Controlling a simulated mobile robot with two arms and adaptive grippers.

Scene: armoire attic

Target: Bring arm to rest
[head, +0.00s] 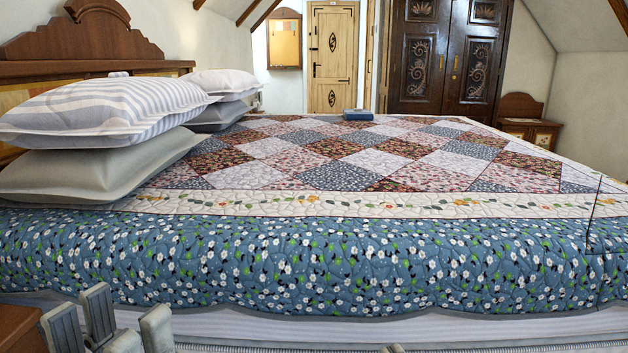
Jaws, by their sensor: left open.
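My left gripper (108,322) shows at the bottom left of the head view, low beside the near side of the bed. Its grey fingers point up and stand apart, with nothing between them. The rest of the left arm is below the picture. A small grey tip (391,348) just shows at the bottom edge, right of the middle. It looks like part of my right gripper, and the rest of it is out of the frame.
A large bed with a patchwork quilt (330,165) fills the view. Striped pillows (105,108) lie at its left. A blue book-like object (358,114) lies on the far side. A brown wooden corner (18,328) stands beside my left gripper. A dark armoire (445,60) stands behind.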

